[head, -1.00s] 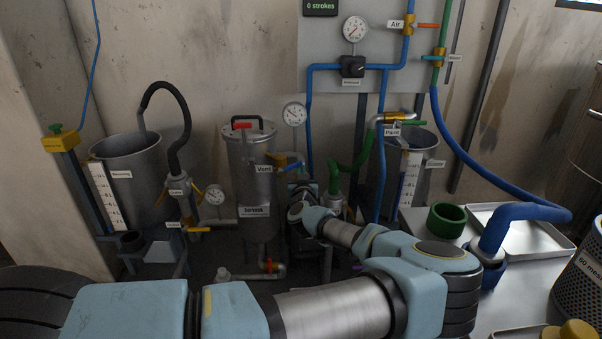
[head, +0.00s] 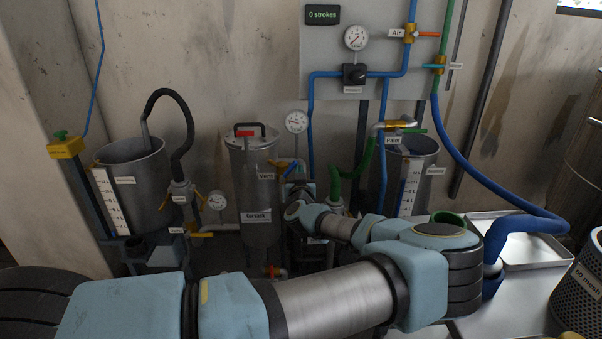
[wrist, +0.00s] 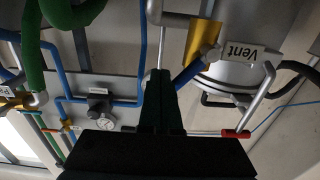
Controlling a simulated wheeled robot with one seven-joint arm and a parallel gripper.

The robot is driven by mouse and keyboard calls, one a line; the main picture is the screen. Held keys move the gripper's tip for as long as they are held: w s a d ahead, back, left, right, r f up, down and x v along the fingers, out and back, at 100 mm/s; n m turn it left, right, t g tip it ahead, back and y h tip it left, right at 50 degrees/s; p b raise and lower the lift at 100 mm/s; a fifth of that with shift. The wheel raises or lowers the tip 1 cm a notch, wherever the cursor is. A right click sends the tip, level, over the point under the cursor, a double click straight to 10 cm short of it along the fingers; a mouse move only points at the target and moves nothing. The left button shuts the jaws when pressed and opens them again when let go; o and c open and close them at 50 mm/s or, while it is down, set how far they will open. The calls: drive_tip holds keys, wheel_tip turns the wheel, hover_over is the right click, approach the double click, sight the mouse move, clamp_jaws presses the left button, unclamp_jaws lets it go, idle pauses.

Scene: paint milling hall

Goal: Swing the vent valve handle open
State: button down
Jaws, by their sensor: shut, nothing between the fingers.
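The vent valve has a brass body (head: 277,163) and a blue handle (head: 291,168), beside the "Vent" label on the steel tank (head: 258,200). In the wrist view the brass body (wrist: 203,42) is at upper right, and the blue handle (wrist: 187,76) slants down-left from it toward my fingers. My gripper (wrist: 160,78) is shut and empty, its dark fingers just left of the handle. Whether they touch it I cannot tell. In the head view my gripper (head: 299,190) is small and dark, just below the handle.
A red-tipped lever (wrist: 236,134) on the tank lid shows in the wrist view. A pressure gauge (head: 296,122) stands behind the valve. A green hose (head: 357,168) and blue pipes run close on the right. An open bucket (head: 135,180) is at left.

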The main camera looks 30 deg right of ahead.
drive_tip(key=shift+r, duration=0.1)
drive_tip(key=shift+w+a+r+p, duration=0.2)
drive_tip(key=shift+a+r+p, duration=0.25)
drive_tip(key=shift+r+p, duration=0.1)
idle(0.3)
drive_tip(key=shift+w+a+r+p, duration=0.3)
drive_tip(key=shift+a+r+p, duration=0.1)
drive_tip(key=shift+a, duration=0.2)
